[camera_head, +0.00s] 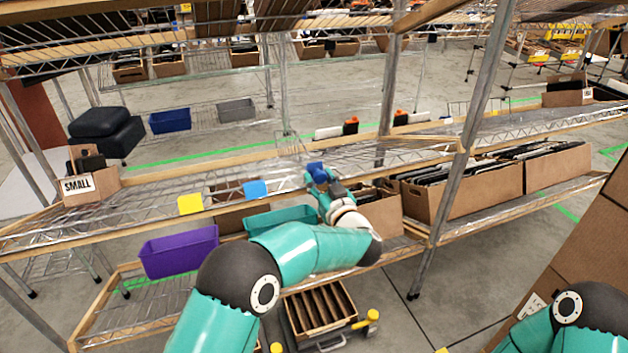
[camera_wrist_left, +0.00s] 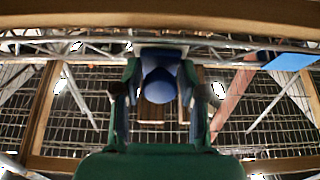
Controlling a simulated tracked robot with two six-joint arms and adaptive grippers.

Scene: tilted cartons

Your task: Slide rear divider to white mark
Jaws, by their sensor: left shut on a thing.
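My left gripper (camera_head: 318,180) is at the front edge of the middle wire shelf (camera_head: 370,158). It is shut on a blue rounded piece (camera_head: 316,167). In the left wrist view the blue piece (camera_wrist_left: 159,86) sits between the two fingers of my left gripper (camera_wrist_left: 160,95), close below a wooden rail. I cannot tell whether this piece belongs to the rear divider. I cannot make out a white mark. My right arm shows at the bottom right, but its gripper is out of view.
Yellow (camera_head: 190,204) and blue (camera_head: 255,189) cards hang on the shelf edge. A carton marked SMALL (camera_head: 90,185) stands left. A purple bin (camera_head: 180,251) and cartons of dark items (camera_head: 500,185) sit below. A slatted wooden crate (camera_head: 320,308) is low in front. A metal post (camera_head: 470,130) rises to the right.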

